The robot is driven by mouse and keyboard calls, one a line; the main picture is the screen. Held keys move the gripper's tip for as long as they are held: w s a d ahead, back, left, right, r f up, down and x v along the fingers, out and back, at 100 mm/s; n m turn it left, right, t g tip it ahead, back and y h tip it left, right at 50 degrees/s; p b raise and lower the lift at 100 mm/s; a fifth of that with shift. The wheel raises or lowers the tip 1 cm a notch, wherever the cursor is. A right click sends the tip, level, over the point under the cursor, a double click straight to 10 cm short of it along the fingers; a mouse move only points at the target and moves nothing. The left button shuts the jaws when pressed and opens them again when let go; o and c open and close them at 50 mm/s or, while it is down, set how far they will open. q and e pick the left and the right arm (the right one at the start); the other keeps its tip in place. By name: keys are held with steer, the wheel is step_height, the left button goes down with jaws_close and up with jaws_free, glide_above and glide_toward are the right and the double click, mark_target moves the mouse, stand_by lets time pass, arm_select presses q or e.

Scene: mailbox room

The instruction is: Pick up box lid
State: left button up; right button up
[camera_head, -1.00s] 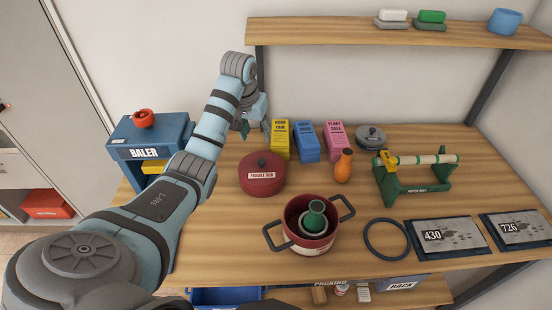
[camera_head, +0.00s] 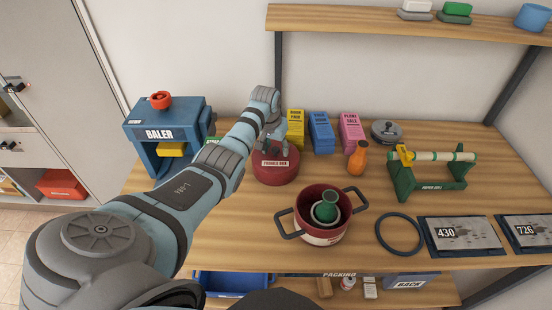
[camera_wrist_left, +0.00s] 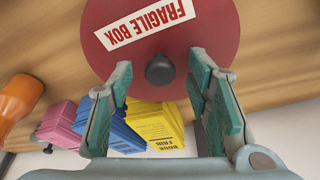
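The box lid is the round red lid (camera_head: 276,169) with a white "FRAGILE BOX" label and a dark knob; it lies on the wooden table left of the red pot (camera_head: 329,214). In the left wrist view the lid (camera_wrist_left: 205,35) fills the top, and its dark knob (camera_wrist_left: 160,70) shows between the fingers. My left gripper (camera_head: 274,145) is over the lid, at its knob. In the left wrist view my left gripper (camera_wrist_left: 161,85) is open, with a gap on both sides of the knob. My right gripper is not in view.
An orange vase (camera_head: 358,157) and a green paper-roll stand (camera_head: 430,173) are to the right. The blue baler (camera_head: 167,136) is at the left. A shelf (camera_head: 400,22) hangs above.

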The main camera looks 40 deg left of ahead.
arm_select(q)
steer(key=shift+s+r, duration=0.2)
steer(key=shift+s, duration=0.1)
steer(key=c, duration=1)
steer(key=shift+w, duration=0.1)
jaws_close()
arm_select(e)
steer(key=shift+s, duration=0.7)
